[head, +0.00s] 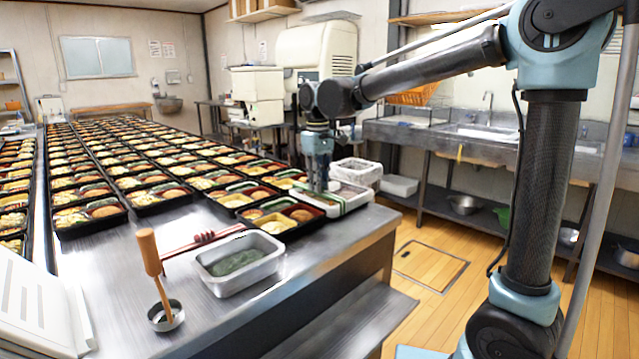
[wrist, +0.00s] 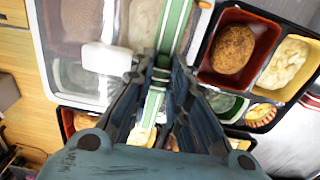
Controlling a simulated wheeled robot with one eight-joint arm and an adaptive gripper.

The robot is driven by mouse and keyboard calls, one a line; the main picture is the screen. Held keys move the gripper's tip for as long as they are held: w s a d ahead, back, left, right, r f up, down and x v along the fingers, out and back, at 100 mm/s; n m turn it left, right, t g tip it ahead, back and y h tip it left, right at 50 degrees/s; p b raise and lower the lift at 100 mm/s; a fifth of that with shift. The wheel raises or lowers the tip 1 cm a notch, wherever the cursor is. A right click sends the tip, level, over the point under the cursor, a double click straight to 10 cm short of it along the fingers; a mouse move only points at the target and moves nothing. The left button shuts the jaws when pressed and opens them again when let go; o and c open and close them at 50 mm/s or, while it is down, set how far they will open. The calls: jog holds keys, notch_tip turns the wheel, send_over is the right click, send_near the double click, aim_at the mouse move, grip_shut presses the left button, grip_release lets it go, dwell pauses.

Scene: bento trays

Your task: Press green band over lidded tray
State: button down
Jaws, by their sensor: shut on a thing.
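The lidded tray (head: 352,192) sits at the near right end of the table, with a clear lid over its food. It also shows in the wrist view (wrist: 62,35), left of my fingers. The green band (head: 328,199) is a green and white strip that runs across the lid. In the wrist view the band (wrist: 172,30) passes between my fingertips and continues below them. My gripper (head: 321,188) points down at the tray and is shut on the band. Whether the band's ends hug the tray's sides is hidden by the fingers.
An open bento tray (head: 276,232) stands close beside the lidded one, with rows of filled trays behind. A metal pan (head: 240,265), red sticks (head: 203,238) and a wooden-handled tool (head: 150,255) in a small cup lie nearer.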

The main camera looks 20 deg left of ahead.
dwell(0.3)
jog(key=c, duration=0.9)
grip_release()
jog(key=shift+r, duration=3.95)
jog(key=shift+w, duration=0.25)
jog(key=c, duration=0.7)
jog(key=shift+w+d+r, duration=0.2)
jog(key=shift+w+d, duration=0.05)
jog(key=shift+w, duration=0.45)
grip_shut()
jog(key=shift+f, duration=2.95)
